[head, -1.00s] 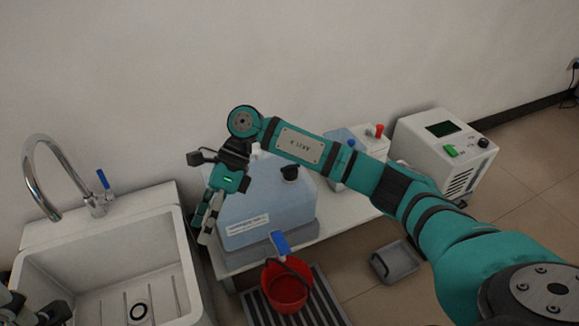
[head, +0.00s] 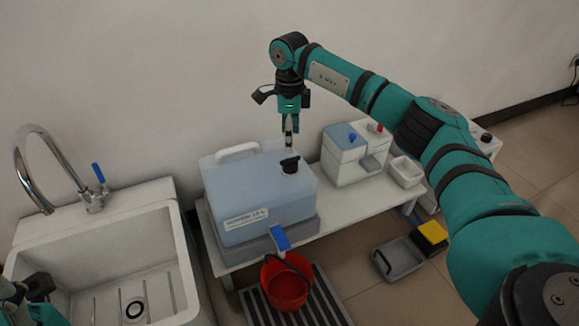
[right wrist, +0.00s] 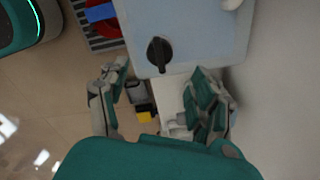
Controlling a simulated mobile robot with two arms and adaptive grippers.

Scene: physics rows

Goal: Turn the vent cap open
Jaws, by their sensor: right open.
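The vent cap (head: 289,164) is a black knob on top of a pale blue tank (head: 255,190), near its right end. In the right wrist view the cap (right wrist: 159,52) shows a raised bar across its round body. My right gripper (head: 289,142) points down just above and behind the cap, apart from it. In the right wrist view its two fingers are spread, with nothing between them, and the cap lies just beyond the fingertips. My left gripper (head: 35,292) shows only partly at the lower left edge; its fingers are not clear.
A white handle (head: 237,151) stands on the tank's top. A blue tap lever (head: 280,238) is at its front, above a red bucket (head: 287,283). A white-and-blue device (head: 345,150) stands right of it. A sink (head: 100,260) is at the left.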

